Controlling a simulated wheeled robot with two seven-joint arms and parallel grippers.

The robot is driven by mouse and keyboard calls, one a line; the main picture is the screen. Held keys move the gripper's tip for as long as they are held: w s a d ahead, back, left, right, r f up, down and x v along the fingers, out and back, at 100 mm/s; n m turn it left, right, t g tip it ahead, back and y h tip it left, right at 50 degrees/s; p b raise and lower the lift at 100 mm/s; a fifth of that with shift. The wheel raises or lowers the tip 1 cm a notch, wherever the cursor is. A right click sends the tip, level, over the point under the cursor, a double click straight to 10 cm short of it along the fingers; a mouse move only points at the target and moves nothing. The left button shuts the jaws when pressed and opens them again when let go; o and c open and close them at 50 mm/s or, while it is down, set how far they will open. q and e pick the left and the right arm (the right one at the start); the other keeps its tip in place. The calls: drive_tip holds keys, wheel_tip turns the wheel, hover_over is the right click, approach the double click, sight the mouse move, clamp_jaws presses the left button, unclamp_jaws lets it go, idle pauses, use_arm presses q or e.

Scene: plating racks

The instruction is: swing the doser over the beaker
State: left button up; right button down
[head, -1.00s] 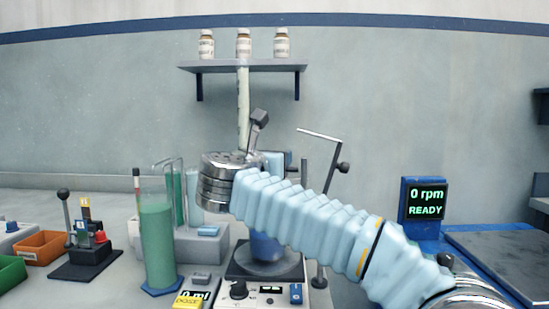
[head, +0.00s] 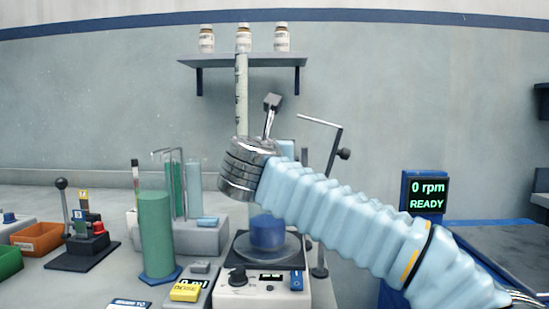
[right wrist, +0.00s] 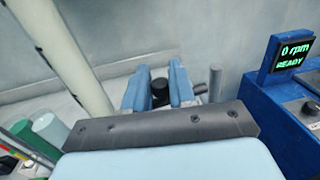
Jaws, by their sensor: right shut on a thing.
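The tall pale graduated tube (head: 241,95), which looks like the doser, stands upright behind my right wrist. It shows as a pale column in the right wrist view (right wrist: 62,50); its lower end is hidden in the head view. The beaker with blue contents (head: 267,233) sits on the stirrer plate, lower and right of the tube, its top hidden by my right arm. My right gripper (right wrist: 158,84) has its blue fingers shut on a dark knob (right wrist: 158,93); what the knob joins is unclear. My left gripper is not in view.
A green-filled cylinder (head: 156,235) stands left of the stirrer (head: 262,295). A thin metal stand (head: 335,160) rises right of the beaker. A blue unit's screen (head: 428,195) reads 0 rpm, READY. A shelf (head: 245,61) holds bottles. A lever box (head: 82,255) stands at far left.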

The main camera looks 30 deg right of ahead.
drive_tip(key=shift+s+a+n+t+y+p, duration=0.15)
drive_tip(key=shift+s+n+t+y, duration=0.35)
drive_tip(key=shift+n+y, duration=0.45)
drive_tip(key=shift+s+a+n+t+y+p, duration=0.1)
drive_tip(key=shift+s+n+t+y, duration=0.4)
drive_tip(key=shift+y, duration=0.75)
drive_tip(key=shift+s+a+n+t+y+p, duration=0.15)
drive_tip(key=shift+s+n+t+y, duration=0.35)
drive_tip(key=shift+n+y, duration=0.55)
drive_tip(key=shift+w+d+y, duration=0.1)
drive_tip(key=shift+w+y, duration=0.05)
drive_tip(key=shift+y, duration=0.1)
drive_tip(key=c, duration=1.1)
unclamp_jaws()
drive_tip(key=v, duration=0.7)
drive_tip(key=b+v, duration=0.1)
drive_tip(key=v, duration=0.5)
drive_tip(key=shift+s+f, duration=0.2)
drive_tip(key=shift+s, duration=0.2)
